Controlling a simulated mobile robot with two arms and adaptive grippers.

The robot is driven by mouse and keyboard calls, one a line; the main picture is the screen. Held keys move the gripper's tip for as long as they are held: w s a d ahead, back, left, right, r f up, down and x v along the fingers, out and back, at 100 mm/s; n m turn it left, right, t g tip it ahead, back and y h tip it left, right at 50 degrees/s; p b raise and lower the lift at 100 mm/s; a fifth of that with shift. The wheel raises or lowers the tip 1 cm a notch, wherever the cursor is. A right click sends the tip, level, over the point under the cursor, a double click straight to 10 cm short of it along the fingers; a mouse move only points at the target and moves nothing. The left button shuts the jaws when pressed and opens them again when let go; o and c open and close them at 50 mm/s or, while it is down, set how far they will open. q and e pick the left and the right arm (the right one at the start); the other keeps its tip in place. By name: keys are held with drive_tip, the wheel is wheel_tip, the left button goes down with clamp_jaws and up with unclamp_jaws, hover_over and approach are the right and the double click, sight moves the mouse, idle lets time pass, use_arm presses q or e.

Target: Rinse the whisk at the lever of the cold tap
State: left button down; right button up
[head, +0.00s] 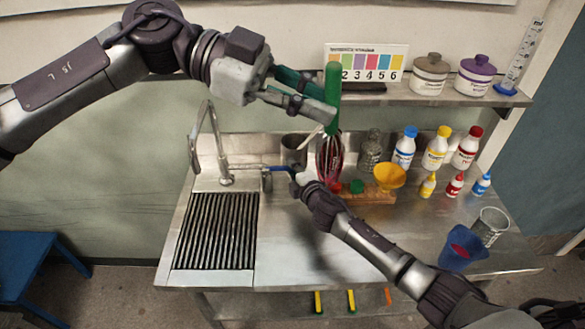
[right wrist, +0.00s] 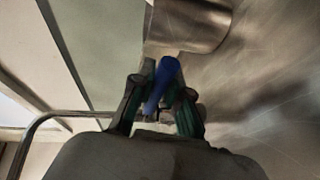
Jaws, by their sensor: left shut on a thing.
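The whisk has a green handle (head: 332,85) and dark wire loops (head: 329,155) with red on them. My left gripper (head: 325,108) is shut on the handle and holds the whisk upright, loops down, in front of the shelf. The tap (head: 213,125) is a tall curved metal spout at the left of the steel counter, well left of the whisk. Its blue lever (head: 277,168) points right. My right gripper (head: 295,177) is at the lever's end. In the right wrist view the lever (right wrist: 165,75) lies between its fingers, which look apart.
A slatted drain (head: 215,230) lies below the tap. A metal pot (head: 294,148) stands behind the lever. A wooden rack (head: 370,196), a yellow funnel (head: 390,176) and several bottles stand to the right. A blue bucket (head: 461,246) and clear beaker (head: 490,226) are front right.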

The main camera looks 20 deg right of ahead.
drive_tip(key=shift+s+f, duration=0.1)
clamp_jaws()
drive_tip(key=m+h+b, duration=0.1)
drive_tip(key=s+m+h, duration=0.1)
drive_tip(key=a+h+b, duration=0.1)
drive_tip(key=h, duration=0.1)
drive_tip(key=shift+s+f+m+b, duration=0.25)
drive_tip(key=shift+s+m+b, duration=0.05)
drive_tip(key=shift+m+b, duration=0.1)
drive_tip(key=m+h+b, duration=0.1)
drive_tip(key=s+a+m+g+h+b, duration=0.1)
drive_tip(key=h+b, duration=0.1)
drive_tip(key=m+h+b, duration=0.1)
drive_tip(key=shift+s+a+m+h, duration=0.2)
drive_tip(key=shift+s+m+h, duration=0.1)
drive_tip(key=shift+s, duration=0.1)
drive_tip(key=shift+s+a+r+m+g+h+b, duration=0.1)
drive_tip(key=shift+s+a+m+g+h+b, duration=0.05)
drive_tip(key=shift+m+g+h+b, duration=0.3)
drive_tip(key=shift+s+a+r+m+g+h+b, duration=0.15)
drive_tip(key=shift+m+g+h+b, duration=0.15)
drive_tip(key=shift+h+b, duration=0.25)
drive_tip(key=o, duration=0.8)
unclamp_jaws()
drive_tip(key=shift+c, duration=0.2)
drive_tip(key=shift+r, duration=0.15)
